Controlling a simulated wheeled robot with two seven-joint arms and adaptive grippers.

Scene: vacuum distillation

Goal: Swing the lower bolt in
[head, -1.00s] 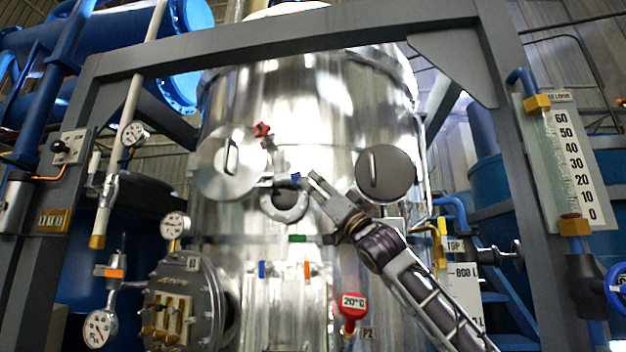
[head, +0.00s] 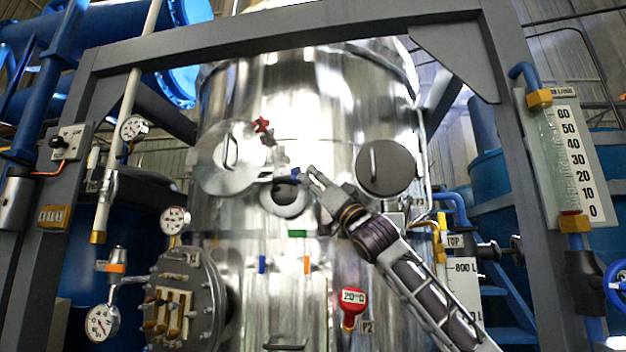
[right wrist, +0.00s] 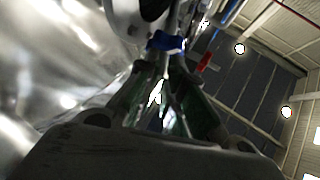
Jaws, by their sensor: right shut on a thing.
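The lower bolt's blue end (head: 295,173) shows in the head view just above a small round port (head: 284,198) on the steel vessel. My right gripper (head: 305,178) comes in from the lower right and is shut on this blue end. In the right wrist view, the blue piece (right wrist: 165,42) sits between the fingertips of my right gripper (right wrist: 164,56). The upper bolt's red end (head: 262,125) is higher and to the left; it also shows in the right wrist view (right wrist: 206,62). My left gripper is not in view.
A round steel lid (head: 228,160) with a handle is left of the port. A second round cover (head: 386,168) is to the right, close to my right arm. A grey frame (head: 290,38) crosses above. A red temperature gauge (head: 352,298) is below.

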